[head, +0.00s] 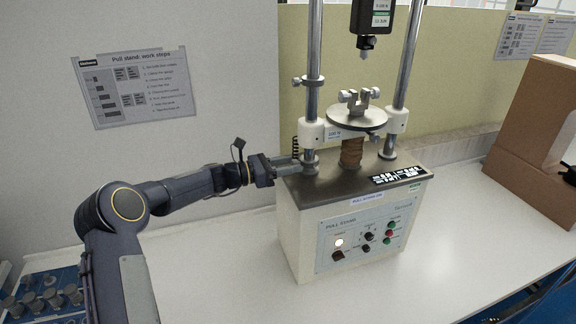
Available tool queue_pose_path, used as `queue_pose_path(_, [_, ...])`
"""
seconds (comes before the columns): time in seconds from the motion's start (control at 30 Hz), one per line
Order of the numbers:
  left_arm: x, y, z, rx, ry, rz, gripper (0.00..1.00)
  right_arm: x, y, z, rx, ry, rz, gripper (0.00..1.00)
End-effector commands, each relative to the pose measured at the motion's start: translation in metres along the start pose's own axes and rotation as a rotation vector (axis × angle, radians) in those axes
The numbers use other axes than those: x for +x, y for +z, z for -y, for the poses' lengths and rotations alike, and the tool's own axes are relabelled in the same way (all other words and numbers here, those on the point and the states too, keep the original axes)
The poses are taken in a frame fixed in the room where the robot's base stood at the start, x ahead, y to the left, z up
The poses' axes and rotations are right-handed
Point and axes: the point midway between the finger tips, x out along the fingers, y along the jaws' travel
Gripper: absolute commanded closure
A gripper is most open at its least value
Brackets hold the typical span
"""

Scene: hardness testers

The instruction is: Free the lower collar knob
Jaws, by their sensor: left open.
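A pull stand (350,225) stands on the white bench, with two upright steel columns. On its left column, an upper collar (309,82) with a small knob (297,82) sits well above the white crosshead (312,132). A lower collar (310,157) sits below the crosshead, close to the base plate. My left gripper (290,161) is open at the left side of this lower collar, its fingers pointing right at it. The lower collar's knob is hidden at or between the fingers; I cannot tell whether they touch it. My right gripper is out of view.
A round plate (357,118) with a clamp sits between the columns, above a brown bellows (351,152). A force gauge (373,18) hangs above. A coiled black cord (295,147) is just above my fingers. A cardboard box (530,125) stands at right. The bench front is clear.

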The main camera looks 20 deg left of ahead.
Motion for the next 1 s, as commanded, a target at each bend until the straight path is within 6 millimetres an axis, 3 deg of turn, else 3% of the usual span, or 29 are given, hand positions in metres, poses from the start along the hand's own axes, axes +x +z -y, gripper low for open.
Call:
queue_pose_path(0.17, [-0.006, -0.001, -0.001, 0.0, 0.001, 0.0, 0.59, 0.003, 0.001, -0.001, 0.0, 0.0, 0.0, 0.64])
queue_pose_path(0.6, [-0.071, -0.002, -0.001, 0.001, 0.003, -0.001, 0.59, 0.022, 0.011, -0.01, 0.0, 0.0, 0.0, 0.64])
queue_pose_path(1.0, [-0.078, 0.0, 0.0, -0.001, 0.0, 0.0, 0.59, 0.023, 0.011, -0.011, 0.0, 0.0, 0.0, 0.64])
